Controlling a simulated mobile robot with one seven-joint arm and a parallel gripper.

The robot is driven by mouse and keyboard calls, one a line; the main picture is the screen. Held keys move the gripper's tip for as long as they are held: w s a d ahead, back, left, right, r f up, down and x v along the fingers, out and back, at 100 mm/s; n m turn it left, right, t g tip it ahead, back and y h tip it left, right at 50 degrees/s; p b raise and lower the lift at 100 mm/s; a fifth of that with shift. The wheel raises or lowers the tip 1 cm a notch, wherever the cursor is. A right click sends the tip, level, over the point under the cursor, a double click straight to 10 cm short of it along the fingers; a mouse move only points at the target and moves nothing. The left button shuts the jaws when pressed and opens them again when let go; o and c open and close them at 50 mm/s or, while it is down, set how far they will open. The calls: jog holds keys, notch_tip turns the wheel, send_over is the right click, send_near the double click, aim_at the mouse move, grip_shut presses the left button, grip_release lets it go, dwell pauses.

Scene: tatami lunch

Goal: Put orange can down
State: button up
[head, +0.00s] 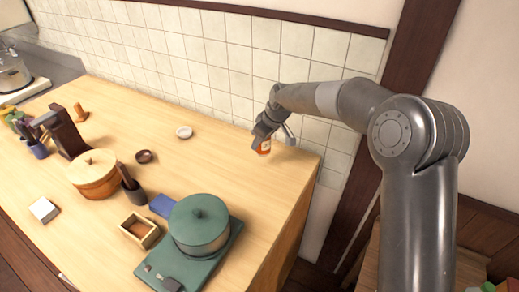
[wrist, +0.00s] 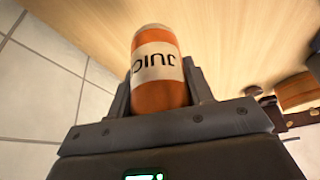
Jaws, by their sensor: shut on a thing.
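The orange can (wrist: 160,92), with a white label reading "JUIC", sits between the two fingers of my gripper (wrist: 158,85) in the wrist view. My gripper is shut on it. In the head view my gripper (head: 268,136) is over the far right part of the wooden counter (head: 270,190), close to the tiled wall. A small part of the orange can (head: 264,148) shows below the fingers there. Whether its base touches the counter I cannot tell.
A small white dish (head: 184,132) lies left of my gripper. A green pot (head: 199,224), an open wooden box (head: 139,230) and a lidded wooden tub (head: 95,174) stand nearer. The counter around the can looks clear; its right edge is close.

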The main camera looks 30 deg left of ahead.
aim_at(259, 149)
jog(key=shift+a+f, duration=0.4)
jog(key=shift+f, duration=1.85)
jog(key=o, duration=1)
jog(key=shift+f, duration=0.15)
jog(key=shift+c, duration=0.2)
jog(key=v, duration=1.2)
jog(key=shift+s, duration=0.1)
